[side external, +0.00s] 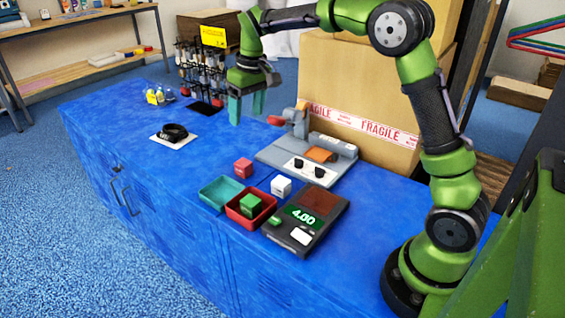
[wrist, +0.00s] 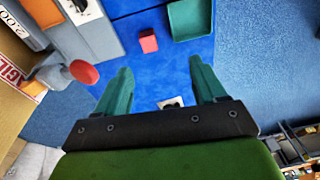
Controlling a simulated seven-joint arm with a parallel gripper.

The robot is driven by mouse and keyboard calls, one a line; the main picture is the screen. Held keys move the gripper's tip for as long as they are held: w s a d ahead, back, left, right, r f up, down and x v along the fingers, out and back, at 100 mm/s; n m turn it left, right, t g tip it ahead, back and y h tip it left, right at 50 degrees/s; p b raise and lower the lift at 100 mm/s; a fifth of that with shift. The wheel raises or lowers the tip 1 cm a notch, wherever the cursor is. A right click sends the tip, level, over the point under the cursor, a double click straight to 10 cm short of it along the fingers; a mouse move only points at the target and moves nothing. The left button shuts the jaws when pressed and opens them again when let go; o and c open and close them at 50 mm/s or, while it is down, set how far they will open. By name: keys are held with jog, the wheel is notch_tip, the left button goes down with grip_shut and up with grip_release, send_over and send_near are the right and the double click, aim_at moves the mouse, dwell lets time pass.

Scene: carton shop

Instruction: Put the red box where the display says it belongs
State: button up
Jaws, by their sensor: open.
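The red box (side external: 243,167) is a small red cube on the blue bench, left of the grey machine; it also shows in the wrist view (wrist: 148,41). A green cube (side external: 251,205) sits in the red tray (side external: 234,211). The teal tray (side external: 208,194) beside it looks empty and also shows in the wrist view (wrist: 176,28). A white cube (side external: 281,186) stands near the red tray. My gripper (side external: 247,120) is open and empty, above the bench, well apart from the red box.
A grey machine (side external: 340,172) with a red knob and black dials stands in front of a large carton (side external: 345,80) with FRAGILE tape. A black coil (side external: 173,132) lies on a white square. A rack (side external: 207,75) of small items stands at the far end.

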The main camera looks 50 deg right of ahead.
jog(key=s+a+r+m+t, duration=0.1)
jog(key=s+a+r, duration=0.1)
jog(key=s, duration=0.3)
jog(key=s+a+r+t+y, duration=0.1)
jog(key=s+r, duration=0.2)
jog(key=s, duration=0.1)
jog(key=s+a+r+m+t, duration=0.1)
jog(key=s+a+r, duration=0.1)
jog(key=s, duration=0.3)
jog(key=s+a+f+t, duration=0.1)
jog(key=s+f, duration=0.1)
jog(key=s, duration=0.4)
jog(key=s+a+f+m+t, duration=0.1)
jog(key=s+f, duration=0.1)
jog(key=s, duration=0.4)
jog(key=shift+a+t+y, duration=0.15)
jog(key=shift+t+y, duration=0.15)
